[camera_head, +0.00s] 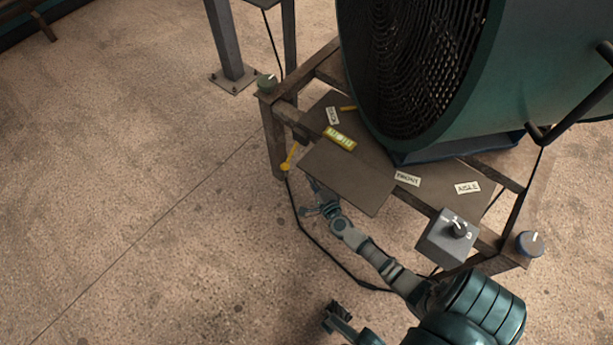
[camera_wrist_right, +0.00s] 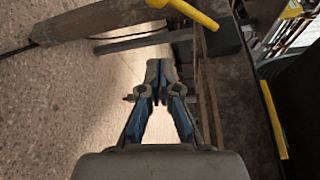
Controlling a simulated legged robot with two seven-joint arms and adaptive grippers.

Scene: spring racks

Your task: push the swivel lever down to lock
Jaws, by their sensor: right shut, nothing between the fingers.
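The yellow swivel lever (camera_head: 290,157) is at the left side of the rack and points down and outward, with a rounded end. It also shows at the top of the right wrist view (camera_wrist_right: 194,14), beside a dark block (camera_wrist_right: 222,38). My right gripper (camera_head: 314,188) is just below and right of the lever in the head view, partly hidden by the rack's panel. In the wrist view its fingertips (camera_wrist_right: 160,68) are together and empty, apart from the lever. My left gripper (camera_head: 336,312) is low in the head view, away from the rack; its jaw state is unclear.
The rack's brown panel (camera_head: 345,180) overhangs my right gripper. A large green fan drum (camera_head: 530,75) stands on the rack. A grey box with a knob (camera_head: 447,240) is at the front right. A dark cable (camera_head: 325,244) runs across the floor. The floor to the left is open.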

